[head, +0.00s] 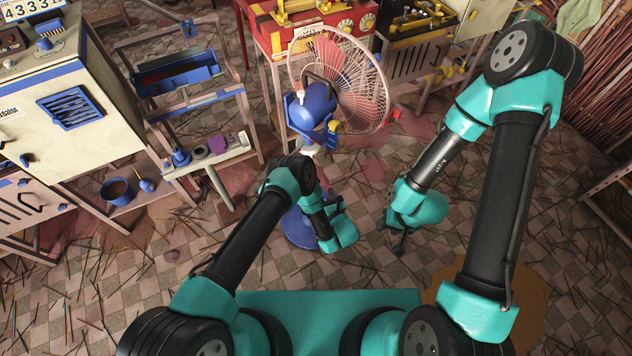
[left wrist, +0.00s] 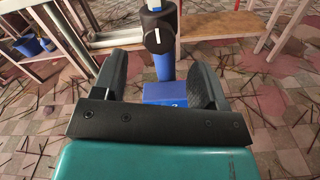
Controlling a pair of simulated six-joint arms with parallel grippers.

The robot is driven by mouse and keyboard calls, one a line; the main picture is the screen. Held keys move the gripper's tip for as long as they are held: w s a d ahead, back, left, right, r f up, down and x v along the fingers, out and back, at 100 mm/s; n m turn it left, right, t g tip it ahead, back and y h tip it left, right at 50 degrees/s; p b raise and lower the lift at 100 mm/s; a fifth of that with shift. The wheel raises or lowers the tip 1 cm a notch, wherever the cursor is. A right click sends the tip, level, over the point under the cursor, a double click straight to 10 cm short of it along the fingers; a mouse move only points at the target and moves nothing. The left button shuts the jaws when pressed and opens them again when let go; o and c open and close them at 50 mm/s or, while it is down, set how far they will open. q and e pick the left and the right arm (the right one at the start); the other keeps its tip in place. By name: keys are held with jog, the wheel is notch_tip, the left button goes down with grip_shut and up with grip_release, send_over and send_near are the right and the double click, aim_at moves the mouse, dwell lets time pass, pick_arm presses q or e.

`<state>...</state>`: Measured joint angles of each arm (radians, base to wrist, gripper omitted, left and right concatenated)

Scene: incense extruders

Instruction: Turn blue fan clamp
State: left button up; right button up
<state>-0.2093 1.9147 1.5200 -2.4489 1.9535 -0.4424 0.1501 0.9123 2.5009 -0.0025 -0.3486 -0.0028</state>
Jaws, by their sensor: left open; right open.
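The blue fan (head: 315,108) with a white round cage stands on a blue base (head: 300,229) in the head view. My left arm hides part of its stand. In the left wrist view, a dark clamp-like collar (left wrist: 158,19) with a round knob (left wrist: 159,40) and a white mark sits on the blue pole (left wrist: 165,68). My left gripper (left wrist: 164,78) is open; its fingers appear on either side of the pole's lower part, below the knob, with no contact visible. My right gripper (head: 391,234) is open and empty, pointing down over the floor, right of the fan base.
A white cabinet (head: 97,120) and a shelf frame (head: 215,168) stand left of the fan. A red machine (head: 268,35) stands behind it. A blue bucket (head: 118,191) is low at the left. The tiled floor is strewn with thin sticks.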

pick_arm(q)
jog(key=x, duration=0.7)
jog(key=shift+a, duration=0.1)
jog(key=c, duration=0.9)
